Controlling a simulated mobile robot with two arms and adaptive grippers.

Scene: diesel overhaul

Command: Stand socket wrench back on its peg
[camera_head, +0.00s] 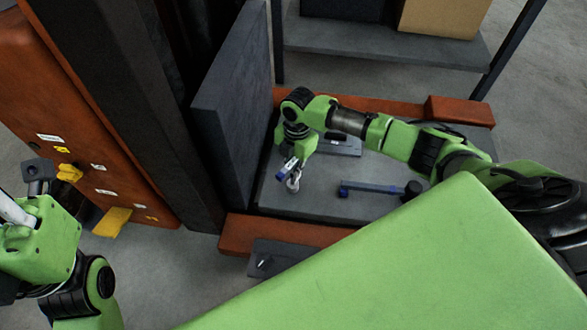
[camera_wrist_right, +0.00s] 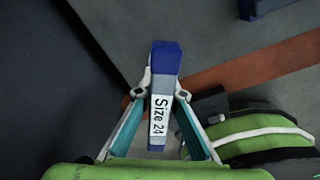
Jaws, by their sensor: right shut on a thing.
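My right gripper (camera_head: 293,184) is shut on a blue socket wrench (camera_head: 287,167) above the left part of a grey work surface. In the right wrist view the wrench (camera_wrist_right: 164,62) is between the two fingertips (camera_wrist_right: 162,92), with a white "Size 24" label facing the camera. A second blue tool (camera_head: 368,187) with a black round end lies on the surface to the right. I cannot clearly make out a peg for the wrench. My left gripper (camera_head: 38,174) is at the left edge, and its finger state is unclear.
A tall dark panel (camera_head: 232,110) stands just left of the right gripper. An orange-brown rim (camera_head: 280,233) borders the grey surface (camera_head: 330,205). A dark labelled block (camera_head: 345,147) lies behind the gripper. A dark plate (camera_head: 283,254) sits at the front rim.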

